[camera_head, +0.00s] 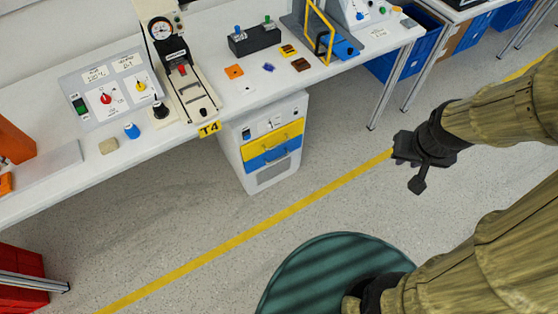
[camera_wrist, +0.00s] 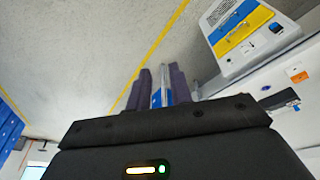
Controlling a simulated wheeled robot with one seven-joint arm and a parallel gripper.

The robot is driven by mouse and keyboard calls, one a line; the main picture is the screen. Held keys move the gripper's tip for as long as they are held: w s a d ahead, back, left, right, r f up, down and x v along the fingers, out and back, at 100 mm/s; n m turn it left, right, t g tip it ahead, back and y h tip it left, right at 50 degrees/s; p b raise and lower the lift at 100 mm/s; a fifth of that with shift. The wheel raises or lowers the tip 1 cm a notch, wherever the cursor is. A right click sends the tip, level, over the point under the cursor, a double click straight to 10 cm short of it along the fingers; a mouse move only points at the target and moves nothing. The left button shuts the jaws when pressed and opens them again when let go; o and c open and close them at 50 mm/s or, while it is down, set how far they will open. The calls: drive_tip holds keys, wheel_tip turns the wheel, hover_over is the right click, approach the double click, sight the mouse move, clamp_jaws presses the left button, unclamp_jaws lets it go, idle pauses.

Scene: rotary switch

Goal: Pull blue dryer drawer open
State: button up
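The white dryer (camera_head: 258,178) stands on the floor under the front edge of the bench. Its blue drawer (camera_head: 273,157) lies just below a yellow drawer (camera_head: 272,139), and both look flush with the front. The blue drawer (camera_wrist: 232,20) also shows at the upper right of the wrist view, upside down. My gripper (camera_head: 408,168) is well to the right of the dryer, over open floor. In the wrist view its dark fingers (camera_wrist: 160,90) stand apart, with nothing clearly held. They are not touching the drawer.
The bench (camera_head: 225,92) overhangs the dryer and carries switch panels, small coloured pieces and a toggle box (camera_head: 254,38). A metal table leg (camera_head: 391,88) and blue bins (camera_head: 408,42) are at the upper right. A round green stool-like top (camera_head: 325,270) is at the bottom. Floor before the dryer is clear.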

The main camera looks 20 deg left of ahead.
drive_tip(key=w+a+f+n+t+y+b, duration=0.3)
drive_tip(key=w+f+n+b, duration=0.4)
drive_tip(key=w+f+b, duration=0.55)
drive_tip(key=w+a+f+n+t+b, duration=0.2)
drive_tip(key=w+a+f+n+b, duration=0.35)
drive_tip(key=w+f, duration=0.7)
drive_tip(key=w+a+f+n+y+b, duration=0.1)
drive_tip(key=a+f+n+y+b, duration=0.15)
drive_tip(key=f+b, duration=0.35)
drive_tip(key=w+a+f+n+t+y+b, duration=0.1)
drive_tip(key=a+f+n+y+b, duration=0.2)
drive_tip(key=f, duration=0.5)
drive_tip(key=w+a+f+n+y+b, duration=0.1)
drive_tip(key=a+f+n+b, duration=0.1)
drive_tip(key=f+n+b, duration=0.4)
drive_tip(key=s+a+f+n+g+y+b, duration=0.1)
drive_tip(key=s+a+f+n+y+b, duration=0.1)
drive_tip(key=f+b, duration=0.3)
drive_tip(key=s+a+f+n+g+y+b, duration=0.1)
drive_tip(key=s+a+f+n+y+b, duration=0.1)
drive_tip(key=f, duration=0.9)
drive_tip(key=s+a+f+n+g+y+b, duration=0.1)
drive_tip(key=s+a+f+n+y+b, duration=0.1)
drive_tip(key=f+y+b, duration=0.4)
wheel_tip(320, 180, down, 2)
drive_tip(key=a+n+b, duration=0.1)
drive_tip(key=n+b, duration=0.1)
drive_tip(key=shift+a+f+b, duration=0.2)
drive_tip(key=shift+f+b, duration=0.05)
drive_tip(key=shift+b, duration=0.1)
